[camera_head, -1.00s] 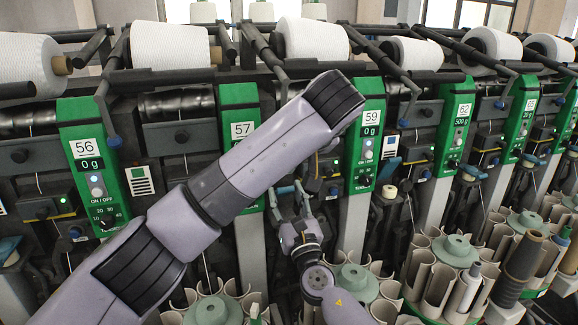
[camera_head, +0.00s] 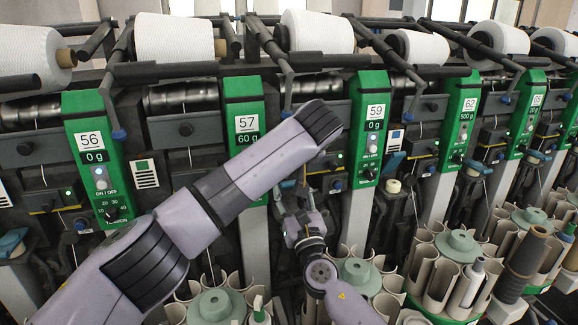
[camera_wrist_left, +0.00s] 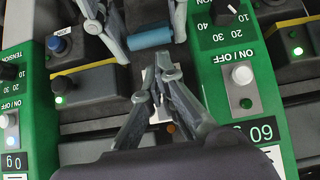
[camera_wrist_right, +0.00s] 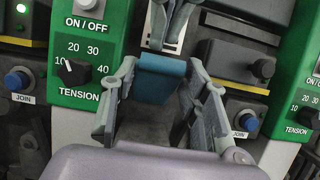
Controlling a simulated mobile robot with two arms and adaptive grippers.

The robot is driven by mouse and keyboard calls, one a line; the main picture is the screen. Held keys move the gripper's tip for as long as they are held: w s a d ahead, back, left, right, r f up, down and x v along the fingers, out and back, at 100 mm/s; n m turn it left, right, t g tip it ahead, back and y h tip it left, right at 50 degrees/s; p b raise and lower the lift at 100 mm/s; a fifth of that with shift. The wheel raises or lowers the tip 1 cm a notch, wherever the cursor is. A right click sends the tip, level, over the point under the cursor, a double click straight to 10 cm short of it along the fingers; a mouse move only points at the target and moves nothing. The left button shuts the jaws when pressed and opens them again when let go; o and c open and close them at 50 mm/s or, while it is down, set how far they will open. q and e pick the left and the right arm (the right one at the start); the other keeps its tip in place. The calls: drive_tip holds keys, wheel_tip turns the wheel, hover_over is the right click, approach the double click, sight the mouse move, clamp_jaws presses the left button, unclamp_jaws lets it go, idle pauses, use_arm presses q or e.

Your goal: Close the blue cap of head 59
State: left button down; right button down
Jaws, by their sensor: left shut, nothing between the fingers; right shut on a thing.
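The green panel of head 59 (camera_head: 376,112) stands right of centre in the head view. A blue cap shows between two green panels in the right wrist view (camera_wrist_right: 160,78) and in the left wrist view (camera_wrist_left: 150,38). My right gripper (camera_wrist_right: 160,95) is shut on this cap, one finger along each side. In the head view my right gripper (camera_head: 288,190) is between the panels of heads 57 and 59; the cap cannot be made out there. My left gripper (camera_wrist_left: 163,65) is shut and empty, its tips just beside the cap. My left arm mostly hides it in the head view.
The panel of head 57 (camera_head: 243,125) stands left of the working gap. Other blue caps show at neighbouring heads, one right of panel 59 (camera_head: 393,163). Bobbin magazines (camera_head: 440,270) crowd the space below. White yarn cones (camera_head: 318,32) lie above. Free room is tight.

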use_arm(q)
drive_tip(key=shift+s+d+f, duration=0.2)
drive_tip(key=shift+s+f, duration=0.4)
drive_tip(key=shift+f, duration=0.15)
use_arm(e)
drive_tip(key=c, duration=1.4)
unclamp_jaws()
use_arm(q)
drive_tip(key=shift+a, duration=0.2)
use_arm(e)
drive_tip(key=shift+o, duration=1.2)
drive_tip(key=shift+a, duration=0.15)
use_arm(q)
drive_tip(key=shift+r+t, duration=0.1)
drive_tip(key=shift+t, duration=0.2)
